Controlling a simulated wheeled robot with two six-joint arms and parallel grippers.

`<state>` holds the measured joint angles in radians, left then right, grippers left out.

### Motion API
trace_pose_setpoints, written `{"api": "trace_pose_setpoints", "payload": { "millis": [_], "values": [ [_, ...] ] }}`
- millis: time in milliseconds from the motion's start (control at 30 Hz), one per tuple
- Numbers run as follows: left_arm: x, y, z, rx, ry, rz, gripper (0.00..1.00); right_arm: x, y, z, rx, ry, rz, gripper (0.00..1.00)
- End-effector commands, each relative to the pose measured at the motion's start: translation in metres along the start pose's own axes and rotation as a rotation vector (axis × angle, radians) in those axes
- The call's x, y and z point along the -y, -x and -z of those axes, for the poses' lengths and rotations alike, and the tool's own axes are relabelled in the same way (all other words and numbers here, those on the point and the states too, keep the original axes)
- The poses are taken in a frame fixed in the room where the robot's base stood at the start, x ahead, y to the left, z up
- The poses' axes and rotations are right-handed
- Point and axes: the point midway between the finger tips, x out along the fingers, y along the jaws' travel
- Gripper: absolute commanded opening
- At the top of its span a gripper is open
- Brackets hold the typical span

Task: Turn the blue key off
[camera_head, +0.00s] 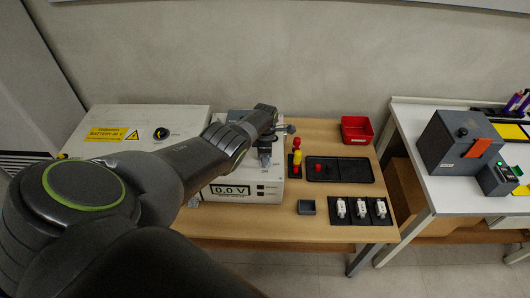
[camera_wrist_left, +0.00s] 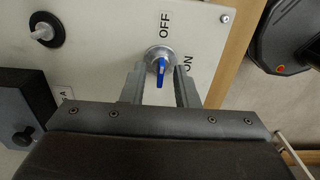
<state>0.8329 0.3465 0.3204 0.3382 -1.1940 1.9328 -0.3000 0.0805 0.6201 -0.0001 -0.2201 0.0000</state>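The blue key (camera_wrist_left: 160,68) sits in a round silver switch on a pale panel in the left wrist view. The word OFF is printed above it and ON to its right. Its blue grip lies nearly vertical in that view. My left gripper (camera_wrist_left: 158,88) is open, with one finger on each side of the key; I cannot tell whether either touches it. In the head view my left gripper (camera_head: 265,158) is over the white box (camera_head: 225,190) with a 0.0 V display, and hides the key. My right gripper is not in view.
Red and yellow pieces (camera_head: 297,158) and a black tray (camera_head: 338,170) lie right of the box. A black knob (camera_wrist_left: 43,30) is on the same panel.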

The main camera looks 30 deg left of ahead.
Motion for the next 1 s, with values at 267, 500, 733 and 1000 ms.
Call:
{"api": "trace_pose_setpoints", "payload": {
  "millis": [267,500,733,1000],
  "values": [
    [0.000,0.026,0.000,0.001,-0.001,-0.001,0.27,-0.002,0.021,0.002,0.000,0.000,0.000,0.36],
    [0.000,0.066,0.000,0.001,-0.002,-0.002,0.27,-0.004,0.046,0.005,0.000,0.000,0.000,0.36],
    [-0.001,0.099,0.000,0.001,-0.001,-0.004,0.27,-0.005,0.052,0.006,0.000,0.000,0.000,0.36],
    [-0.001,0.141,0.000,0.001,-0.001,-0.003,0.27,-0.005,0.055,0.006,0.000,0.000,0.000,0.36]
  ]
}}
